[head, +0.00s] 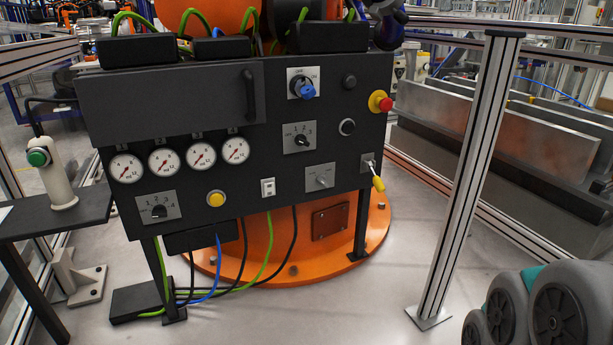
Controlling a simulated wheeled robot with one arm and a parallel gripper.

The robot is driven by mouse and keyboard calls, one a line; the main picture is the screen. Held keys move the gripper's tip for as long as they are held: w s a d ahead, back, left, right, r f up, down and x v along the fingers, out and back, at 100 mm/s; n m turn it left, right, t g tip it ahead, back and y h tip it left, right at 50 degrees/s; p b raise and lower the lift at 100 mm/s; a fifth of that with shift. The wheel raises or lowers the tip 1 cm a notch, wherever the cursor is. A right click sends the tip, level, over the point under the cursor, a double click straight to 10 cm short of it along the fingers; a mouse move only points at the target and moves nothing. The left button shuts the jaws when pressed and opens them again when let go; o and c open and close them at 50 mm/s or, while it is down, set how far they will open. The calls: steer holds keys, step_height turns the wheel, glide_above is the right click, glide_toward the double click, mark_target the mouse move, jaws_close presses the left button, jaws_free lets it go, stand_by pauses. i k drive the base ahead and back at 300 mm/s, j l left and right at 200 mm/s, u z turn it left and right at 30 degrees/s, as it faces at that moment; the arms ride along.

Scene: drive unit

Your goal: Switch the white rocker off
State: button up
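The white rocker (268,187) is a small upright switch on the lower middle of the dark control panel (225,95). It lies right of the yellow push button and left of the lower grey plate with a knob. It is too small to tell which side is pressed in. Nothing covers it.
Close to the rocker are a yellow button (216,198), a grey knob (321,178) and a yellow-tipped lever (377,182). A red emergency button (385,104) sticks out at the right. A metal post (468,180) stands right of the panel. Open floor lies in front.

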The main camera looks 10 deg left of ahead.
mark_target(269, 188)
steer(key=u, duration=0.9)
steer(key=j+z, duration=0.25)
steer(key=j, duration=0.5)
